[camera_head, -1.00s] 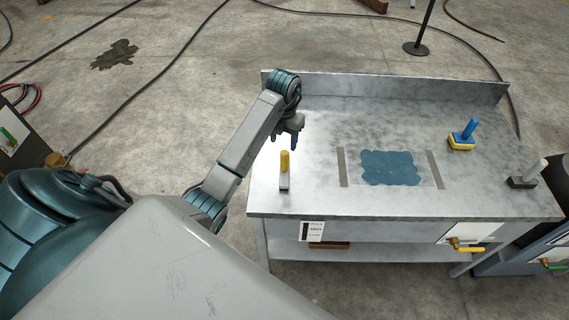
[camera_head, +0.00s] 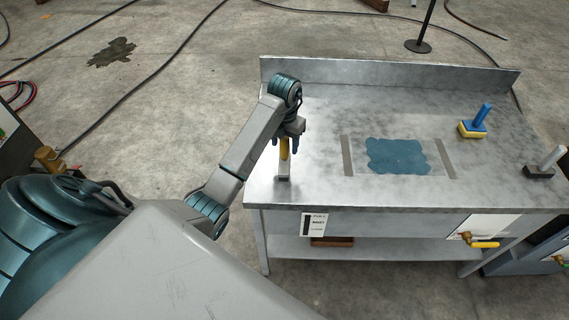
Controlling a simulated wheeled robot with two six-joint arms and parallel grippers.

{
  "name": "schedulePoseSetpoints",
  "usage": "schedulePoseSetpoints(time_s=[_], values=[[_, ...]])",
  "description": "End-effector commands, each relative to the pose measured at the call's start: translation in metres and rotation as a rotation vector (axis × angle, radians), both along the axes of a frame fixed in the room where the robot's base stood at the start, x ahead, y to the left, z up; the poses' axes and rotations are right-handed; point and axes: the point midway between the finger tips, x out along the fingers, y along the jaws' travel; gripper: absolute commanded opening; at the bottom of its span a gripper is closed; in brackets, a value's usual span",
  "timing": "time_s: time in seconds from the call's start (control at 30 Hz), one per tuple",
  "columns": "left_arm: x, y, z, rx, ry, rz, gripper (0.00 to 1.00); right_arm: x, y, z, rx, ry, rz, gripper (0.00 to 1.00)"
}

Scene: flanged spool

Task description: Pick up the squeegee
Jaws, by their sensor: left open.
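The squeegee (camera_head: 284,156), as I take it, is the tool with an upright yellow handle and a narrow pale base with a dark lower edge. It stands at the left front of the metal table (camera_head: 310,112). My left gripper (camera_head: 287,146) points down over it with its jaws open. Its fingers show on either side of the handle's upper part, and the gripper hides the handle's top. I cannot tell whether the fingers touch it. My right gripper is not in view.
A blue patch (camera_head: 396,156) lies between two grey strips mid-table. A blue-handled tool with a yellow base (camera_head: 473,126) and a grey-handled tool with a dark base (camera_head: 540,170) stand at the right. A raised lip (camera_head: 390,74) runs along the table's back.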

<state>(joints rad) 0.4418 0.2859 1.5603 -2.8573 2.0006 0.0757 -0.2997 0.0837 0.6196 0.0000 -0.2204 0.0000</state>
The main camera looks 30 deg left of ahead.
Motion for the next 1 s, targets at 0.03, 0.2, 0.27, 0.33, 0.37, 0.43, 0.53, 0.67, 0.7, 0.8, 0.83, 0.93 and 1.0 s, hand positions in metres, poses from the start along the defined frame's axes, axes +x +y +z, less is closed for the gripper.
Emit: schedulePoseSetpoints(time_s=[0.03, 0.2, 0.27, 0.33, 0.37, 0.43, 0.53, 0.67, 0.7, 0.8, 0.83, 0.93, 1.0], values=[[-0.001, -0.0002, -0.0115, 0.0, 0.004, 0.0, 0.52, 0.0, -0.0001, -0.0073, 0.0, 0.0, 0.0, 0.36], [-0.0007, -0.0001, -0.0127, 0.0, 0.002, 0.0, 0.52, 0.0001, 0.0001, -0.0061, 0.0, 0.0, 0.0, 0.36], [-0.0007, -0.0001, -0.0125, 0.0, 0.002, 0.0, 0.52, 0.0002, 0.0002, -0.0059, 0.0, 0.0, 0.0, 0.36], [-0.0008, -0.0001, -0.0124, 0.0, 0.002, 0.0, 0.46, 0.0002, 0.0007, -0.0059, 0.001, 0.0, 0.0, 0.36], [-0.0007, 0.0, -0.0124, 0.0, 0.002, 0.0, 0.41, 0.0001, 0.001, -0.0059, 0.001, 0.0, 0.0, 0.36], [-0.0007, -0.0001, -0.0124, 0.0, 0.002, 0.0, 0.27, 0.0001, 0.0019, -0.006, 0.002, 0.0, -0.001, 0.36], [-0.0007, -0.0001, -0.0124, 0.0, 0.002, 0.0, 0.07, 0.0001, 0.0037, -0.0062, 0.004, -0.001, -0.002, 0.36], [-0.0007, -0.0001, -0.0124, 0.0, 0.002, 0.0, 0.0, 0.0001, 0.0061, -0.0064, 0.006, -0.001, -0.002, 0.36], [-0.0005, -0.0001, -0.012, 0.0, 0.001, 0.0, 0.0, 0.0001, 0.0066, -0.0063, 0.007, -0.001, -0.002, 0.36], [-0.0005, -0.0001, -0.012, 0.0, 0.001, 0.0, 0.0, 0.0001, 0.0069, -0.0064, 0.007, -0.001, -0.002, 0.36], [-0.0005, 0.0, -0.012, 0.0, 0.001, 0.0, 0.0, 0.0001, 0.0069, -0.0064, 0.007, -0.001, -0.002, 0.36], [-0.0005, 0.0009, -0.0111, 0.0, 0.001, 0.0, 0.0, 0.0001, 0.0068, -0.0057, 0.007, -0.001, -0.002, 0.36], [-0.0004, 0.0031, -0.0092, 0.001, 0.001, 0.001, 0.0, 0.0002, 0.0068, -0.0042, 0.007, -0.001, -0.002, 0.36]])
